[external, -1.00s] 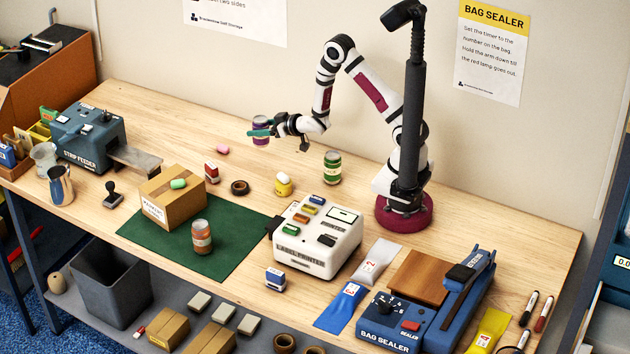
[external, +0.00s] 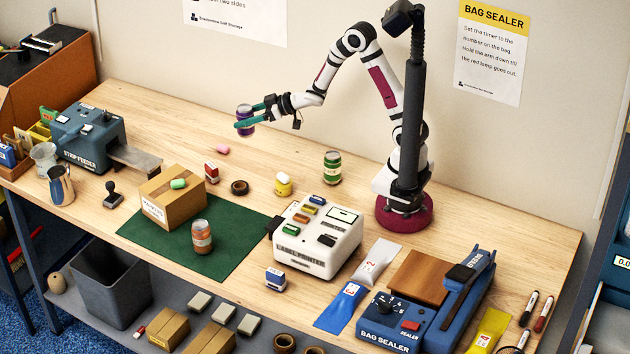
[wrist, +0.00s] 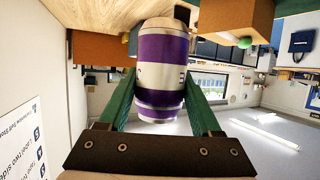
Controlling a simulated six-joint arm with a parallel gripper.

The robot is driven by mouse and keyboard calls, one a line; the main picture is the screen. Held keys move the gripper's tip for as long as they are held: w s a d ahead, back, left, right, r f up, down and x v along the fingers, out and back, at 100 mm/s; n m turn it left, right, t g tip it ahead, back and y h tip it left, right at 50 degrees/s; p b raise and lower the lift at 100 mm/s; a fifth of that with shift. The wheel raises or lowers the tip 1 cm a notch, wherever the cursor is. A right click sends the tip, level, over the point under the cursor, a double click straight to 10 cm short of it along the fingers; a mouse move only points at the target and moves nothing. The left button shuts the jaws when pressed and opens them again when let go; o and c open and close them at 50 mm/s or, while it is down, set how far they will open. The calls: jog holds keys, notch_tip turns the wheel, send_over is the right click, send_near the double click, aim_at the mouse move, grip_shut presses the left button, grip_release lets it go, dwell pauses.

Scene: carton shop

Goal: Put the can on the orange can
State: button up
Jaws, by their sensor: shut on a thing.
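My gripper (external: 255,116) is shut on a purple can (external: 244,112) with pale bands and holds it in the air above the back left of the table. In the wrist view the purple can (wrist: 162,72) sits between the two green fingers (wrist: 163,100). The orange can (external: 201,236) stands upright on the green mat (external: 237,249), in front of the cardboard box, well below and in front of my gripper. Nothing rests on the orange can's top.
A cardboard box (external: 170,205) with a green item on it stands just behind the orange can. The label printer (external: 320,240) is to its right. A green can (external: 332,167), a yellow jar (external: 283,184) and a tape roll (external: 239,188) stand farther back.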

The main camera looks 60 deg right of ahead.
jog(key=s+a+r+n+g+y, duration=0.3)
jog(key=a, duration=0.9)
jog(key=s+a+r+n+g+y, duration=0.2)
jog(key=a+r+n+y, duration=0.15)
jog(key=a, duration=0.95)
send_over(200, 224)
notch_tip(200, 224, down, 7)
notch_tip(200, 224, down, 4)
jog(key=shift+a+r+h, duration=0.1)
jog(key=shift+a+h, duration=0.05)
jog(key=shift+h, duration=0.1)
jog(key=shift+f, duration=0.2)
jog(key=o, duration=1.3)
